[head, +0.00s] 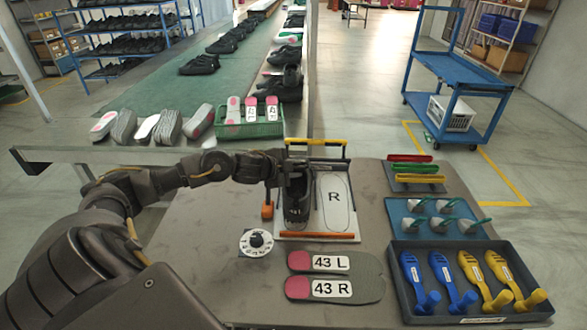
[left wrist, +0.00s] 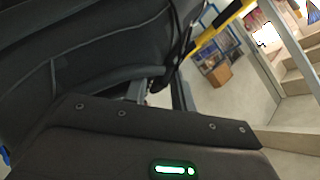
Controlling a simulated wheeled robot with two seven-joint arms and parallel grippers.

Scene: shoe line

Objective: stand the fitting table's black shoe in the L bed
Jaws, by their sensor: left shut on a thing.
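The black shoe (head: 297,208) stands over the L bed, the left half of the white fitting board beside the bed marked R (head: 335,203). My left gripper (head: 293,178) is shut on its far end, coming in from the left and above. The gripper hides that end, and the shoe covers the L mark. I cannot tell whether the sole rests fully on the bed. In the left wrist view the dark shoe (left wrist: 70,60) fills the upper left, close to the gripper. My right gripper is in neither view.
An orange bar (head: 317,236) and a yellow bar (head: 316,142) bound the board. A white dial (head: 257,242), insoles marked 43 L (head: 318,262) and 43 R (head: 332,289), and a dark tray (head: 402,317) of shoe trees lie nearby. The table's left part is clear.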

